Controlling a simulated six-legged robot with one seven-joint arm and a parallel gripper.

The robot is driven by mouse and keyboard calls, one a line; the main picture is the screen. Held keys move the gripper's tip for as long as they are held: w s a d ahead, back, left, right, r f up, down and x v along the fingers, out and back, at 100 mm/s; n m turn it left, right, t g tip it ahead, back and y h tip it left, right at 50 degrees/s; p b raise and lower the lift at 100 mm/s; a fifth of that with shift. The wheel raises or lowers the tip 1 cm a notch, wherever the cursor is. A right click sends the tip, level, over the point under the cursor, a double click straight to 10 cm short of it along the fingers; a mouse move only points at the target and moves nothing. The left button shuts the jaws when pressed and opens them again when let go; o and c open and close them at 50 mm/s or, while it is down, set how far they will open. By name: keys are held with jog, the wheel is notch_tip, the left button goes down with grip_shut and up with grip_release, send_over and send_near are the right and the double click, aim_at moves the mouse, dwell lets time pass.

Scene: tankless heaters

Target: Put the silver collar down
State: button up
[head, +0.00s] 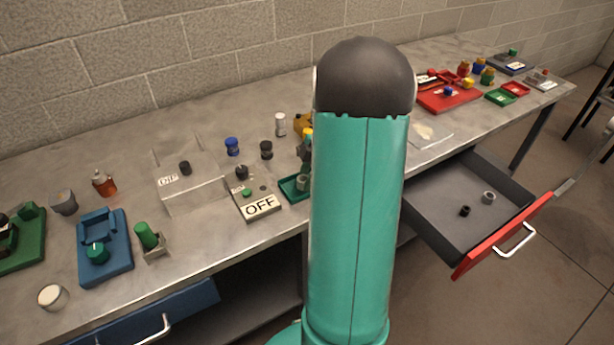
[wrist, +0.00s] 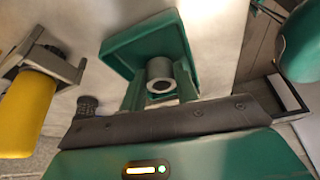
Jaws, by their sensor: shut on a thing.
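The silver collar (wrist: 159,86) is a short grey ring, seen between the two green fingers of my gripper (wrist: 160,90) in the wrist view. My gripper is shut on it. A small green tray (wrist: 120,52) with a raised rim lies right behind the collar. Whether the collar touches the tray's floor or hangs just above it, I cannot tell. In the head view the collar (head: 302,183) shows at the green tray (head: 287,188), left of my arm. My arm hides most of my gripper and part of the tray there.
A yellow cylinder (wrist: 28,112) in a bracket is near my gripper. An open red-fronted drawer (head: 505,235) holds a black ring (head: 464,211) and a grey ring (head: 488,197).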

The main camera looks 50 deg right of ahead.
jog(key=shift+f, duration=0.15)
jog(key=o, duration=0.8)
jog(key=v, duration=1.2)
jog(key=w+a+r+m+h, duration=0.1)
jog(key=a+r+m, duration=0.25)
jog(key=a, duration=0.65)
jog(key=w+a+r+m+h, duration=0.15)
jog(key=a+r, duration=0.25)
jog(key=a, duration=0.6)
jog(key=s+a+m+t, duration=0.1)
jog(key=s+a+m, duration=0.1)
jog(key=a, duration=0.3)
jog(key=s+a+m+t+h, duration=0.1)
jog(key=s+a+m, duration=0.1)
jog(key=s+a, duration=0.2)
jog(key=s+a+m+t, duration=0.1)
jog(key=s+a+m, duration=0.2)
jog(key=a, duration=0.5)
jog(key=shift+s+a+r+h, duration=0.15)
jog(key=shift+r+h, duration=0.1)
